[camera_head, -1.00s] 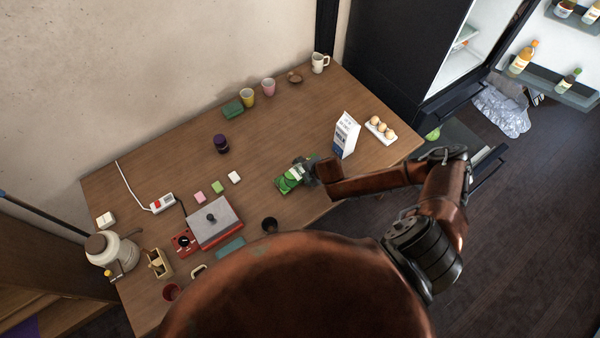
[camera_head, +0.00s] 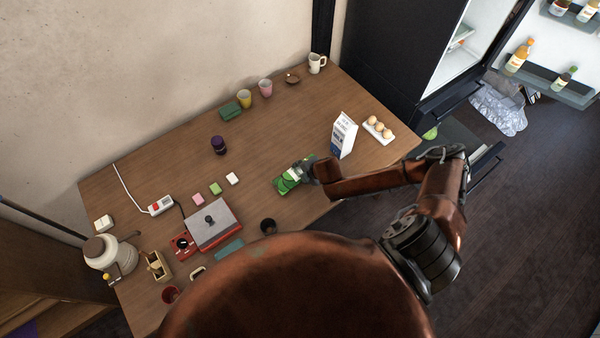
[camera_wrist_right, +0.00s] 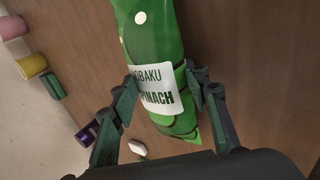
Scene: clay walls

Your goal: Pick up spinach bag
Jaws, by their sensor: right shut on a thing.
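The green spinach bag (camera_head: 288,182) is at the front right part of the wooden table. In the right wrist view the spinach bag (camera_wrist_right: 152,45) shows a white label reading "SPINACH". My right gripper (camera_head: 301,171) reaches it from the right. In the wrist view the fingers of my right gripper (camera_wrist_right: 160,92) stand on either side of the bag, shut on it. I cannot tell whether the bag is clear of the table. My left gripper does not show.
A white carton (camera_head: 343,135) and an egg tray (camera_head: 378,130) stand right of the bag on the table (camera_head: 290,130). A dark cup (camera_head: 268,225) stands to its front left.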

